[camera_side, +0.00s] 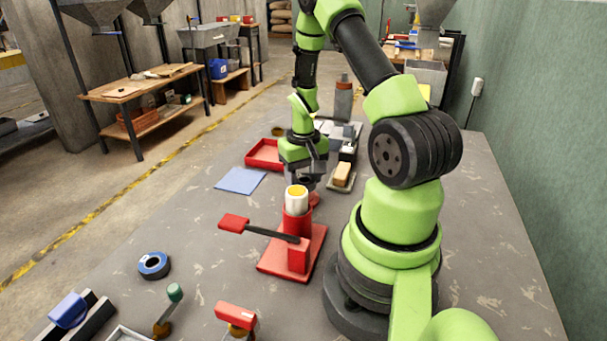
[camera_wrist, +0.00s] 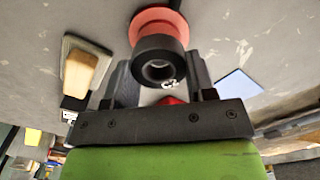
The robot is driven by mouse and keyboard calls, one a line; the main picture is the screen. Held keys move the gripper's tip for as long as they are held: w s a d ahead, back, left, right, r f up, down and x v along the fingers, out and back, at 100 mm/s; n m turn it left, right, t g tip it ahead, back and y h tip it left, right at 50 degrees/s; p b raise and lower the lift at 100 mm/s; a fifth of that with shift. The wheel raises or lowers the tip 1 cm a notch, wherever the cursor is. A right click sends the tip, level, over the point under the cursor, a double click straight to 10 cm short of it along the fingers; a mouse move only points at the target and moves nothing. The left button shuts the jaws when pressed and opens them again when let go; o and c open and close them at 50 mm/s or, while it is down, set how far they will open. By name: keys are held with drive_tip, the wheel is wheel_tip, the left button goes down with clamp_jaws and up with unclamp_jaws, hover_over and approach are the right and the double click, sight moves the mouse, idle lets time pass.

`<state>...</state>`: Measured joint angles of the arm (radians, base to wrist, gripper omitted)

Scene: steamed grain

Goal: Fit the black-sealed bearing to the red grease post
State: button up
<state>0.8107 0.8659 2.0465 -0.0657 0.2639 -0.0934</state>
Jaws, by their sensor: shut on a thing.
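The black-sealed bearing (camera_wrist: 160,49) is a thick black ring with a central hole and a white "C2" mark. In the wrist view it is between the fingers of my gripper (camera_wrist: 160,86), which is shut on it. In the side view my gripper (camera_side: 306,179) is just behind the red grease post (camera_side: 296,223), which has a white upper part and a yellow top. The post stands on a red base plate. The bearing is mostly hidden in the side view. A red round piece (camera_wrist: 156,20) shows beyond the bearing in the wrist view; whether they touch, I cannot tell.
A red lever handle (camera_side: 234,223) extends left from the base plate. A blue ring (camera_side: 154,265) lies at the front left. A tan block (camera_side: 342,174) on a grey holder, a red tray (camera_side: 262,155) and a blue sheet (camera_side: 240,181) are near my gripper. The right of the table is clear.

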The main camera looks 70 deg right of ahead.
drive_tip(key=shift+f, duration=0.55)
idle(0.4)
drive_tip(key=o, duration=1.1)
drive_tip(key=shift+c, duration=0.2)
wheel_tip(320, 180, up, 10)
